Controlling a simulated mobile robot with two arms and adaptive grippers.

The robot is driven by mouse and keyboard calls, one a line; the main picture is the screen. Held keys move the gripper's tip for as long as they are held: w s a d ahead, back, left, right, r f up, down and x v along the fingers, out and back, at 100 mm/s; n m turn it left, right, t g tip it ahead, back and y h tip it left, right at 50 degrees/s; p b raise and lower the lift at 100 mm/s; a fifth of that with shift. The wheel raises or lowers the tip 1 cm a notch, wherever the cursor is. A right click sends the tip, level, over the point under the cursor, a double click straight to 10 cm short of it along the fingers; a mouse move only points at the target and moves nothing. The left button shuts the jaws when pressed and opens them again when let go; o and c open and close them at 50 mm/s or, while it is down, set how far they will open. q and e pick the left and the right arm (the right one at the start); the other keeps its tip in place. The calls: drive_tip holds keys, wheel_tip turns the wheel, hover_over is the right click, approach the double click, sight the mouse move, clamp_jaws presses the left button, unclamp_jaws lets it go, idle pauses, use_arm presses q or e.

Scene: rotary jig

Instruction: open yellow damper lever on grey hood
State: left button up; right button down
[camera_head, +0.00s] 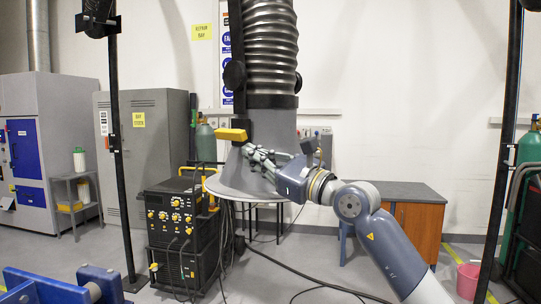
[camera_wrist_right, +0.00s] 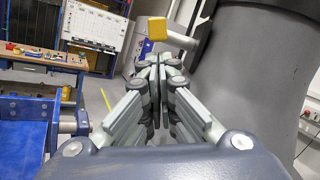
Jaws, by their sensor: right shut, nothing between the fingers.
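The grey hood (camera_head: 240,180) hangs from a ribbed duct in the middle of the head view. Its curved grey wall (camera_wrist_right: 268,75) fills the right of the wrist view. The yellow damper lever (camera_head: 232,134) sticks out to the left at the hood's neck, about level. In the wrist view the yellow lever end (camera_wrist_right: 157,28) is just beyond and above the fingertips. My right gripper (camera_head: 247,151) is shut and empty, a little below and right of the lever, in front of the hood. It also shows in the wrist view (camera_wrist_right: 157,62), apart from the lever. My left gripper is not visible.
A black welding unit (camera_head: 178,215) with yellow knobs stands below left of the hood. Dark upright posts (camera_head: 121,150) stand left and right. A wooden cabinet (camera_head: 415,222) stands behind my right arm. A blue frame (camera_head: 60,288) is at the lower left.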

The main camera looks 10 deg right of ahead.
drive_tip(key=shift+x, duration=0.95)
drive_tip(key=shift+r+p, duration=0.1)
drive_tip(key=shift+p, duration=0.2)
drive_tip(key=shift+s+d+r+g+h+p, duration=0.15)
drive_tip(key=shift+r+g+h+p, duration=0.15)
drive_tip(key=shift+p, duration=0.2)
drive_tip(key=shift+r+g+h+p, duration=0.25)
drive_tip(key=shift+g+h+p, duration=0.05)
drive_tip(key=shift+p, duration=0.25)
